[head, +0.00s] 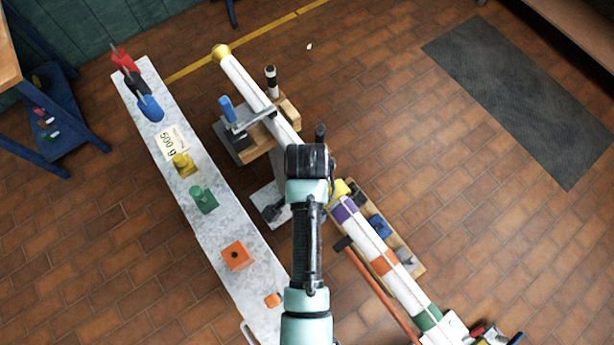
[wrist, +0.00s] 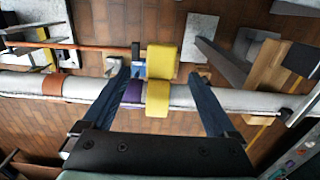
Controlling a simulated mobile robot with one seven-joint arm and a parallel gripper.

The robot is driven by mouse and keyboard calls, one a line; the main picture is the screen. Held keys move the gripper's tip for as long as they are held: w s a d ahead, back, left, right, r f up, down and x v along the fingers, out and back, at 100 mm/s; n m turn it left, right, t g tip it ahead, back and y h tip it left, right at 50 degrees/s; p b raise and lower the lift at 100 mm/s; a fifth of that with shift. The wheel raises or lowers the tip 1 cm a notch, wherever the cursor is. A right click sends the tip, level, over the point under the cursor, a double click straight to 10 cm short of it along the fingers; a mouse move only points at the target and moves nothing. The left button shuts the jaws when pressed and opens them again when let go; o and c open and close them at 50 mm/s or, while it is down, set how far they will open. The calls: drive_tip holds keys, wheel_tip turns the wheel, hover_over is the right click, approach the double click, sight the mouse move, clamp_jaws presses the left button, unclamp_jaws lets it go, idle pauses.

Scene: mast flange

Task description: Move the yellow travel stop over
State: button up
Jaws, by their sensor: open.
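The yellow travel stop (wrist: 159,62) sits on the white pole (wrist: 225,98) in the wrist view, as a yellow block with a yellow band below it. A purple band (wrist: 132,93) is just to its left. In the head view the stop (head: 342,189) shows only partly, beside my arm. My gripper (wrist: 159,76) is open, with one dark finger on each side of the stop and visible gaps to both. Whether the fingertips touch the pole, I cannot tell. In the head view my wrist hides the middle of the pole.
The pole also carries an orange band (head: 384,262) and a green band (head: 429,318). A gold ball (head: 221,52) caps its far end. A grey bench (head: 218,218) with coloured pieces stands at left. A wooden clamp block (head: 289,108) supports the pole. A dark mat (head: 515,95) lies at right.

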wheel_tip(320, 180, down, 7)
drive_tip(key=shift+w+f+b, duration=0.1)
drive_tip(key=shift+f+b, duration=0.05)
drive_tip(key=shift+b, duration=0.25)
clamp_jaws()
idle(0.4)
